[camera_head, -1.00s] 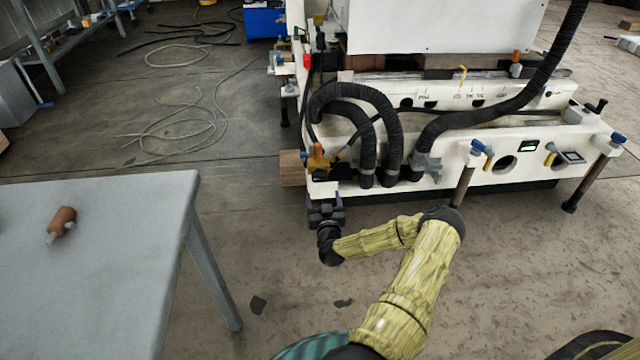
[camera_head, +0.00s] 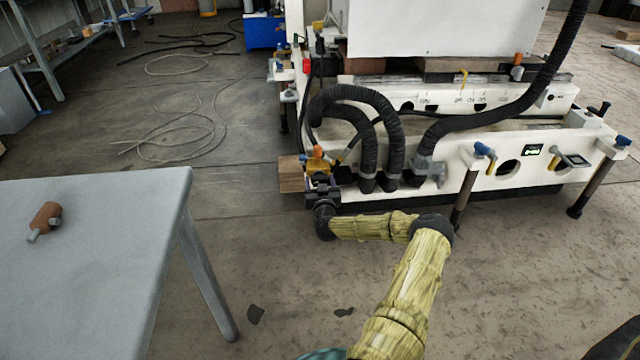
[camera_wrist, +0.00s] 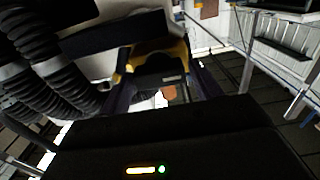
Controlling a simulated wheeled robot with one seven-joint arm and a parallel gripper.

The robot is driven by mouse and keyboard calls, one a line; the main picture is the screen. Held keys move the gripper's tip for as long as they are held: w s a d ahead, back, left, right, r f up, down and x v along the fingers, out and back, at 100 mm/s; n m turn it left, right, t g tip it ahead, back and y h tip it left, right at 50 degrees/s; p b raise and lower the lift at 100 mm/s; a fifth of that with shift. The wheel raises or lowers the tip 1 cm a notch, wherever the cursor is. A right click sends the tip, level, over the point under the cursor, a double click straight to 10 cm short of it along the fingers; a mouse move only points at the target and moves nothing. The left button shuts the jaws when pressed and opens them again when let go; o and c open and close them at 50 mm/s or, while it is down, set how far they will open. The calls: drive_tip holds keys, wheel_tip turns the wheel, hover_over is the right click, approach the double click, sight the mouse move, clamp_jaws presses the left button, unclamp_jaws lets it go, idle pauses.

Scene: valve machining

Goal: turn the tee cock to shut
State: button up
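An orange and yellow cock (camera_head: 318,160), which I take to be the tee cock, sits at the near left corner of the white machine (camera_head: 520,160). My gripper (camera_head: 322,184) is right at it, just below it in the head view. In the wrist view a yellow body with a dark middle (camera_wrist: 155,52) lies ahead, between and beyond the two dark purple fingers of my gripper (camera_wrist: 163,95). The fingers stand wide apart. A small orange piece (camera_wrist: 169,92) shows between them. The dark wrist hides the lower part of that view, and I cannot tell whether a finger touches the cock.
Thick black ribbed hoses (camera_head: 365,130) rise close beside the cock; they also fill the left of the wrist view (camera_wrist: 45,65). A grey table (camera_head: 90,270) with a brown fitting (camera_head: 44,220) stands at left. Blue-handled cocks (camera_head: 484,150) sit farther right.

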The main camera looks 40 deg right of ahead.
drive_tip(key=c, duration=0.6)
drive_tip(key=shift+c, duration=0.2)
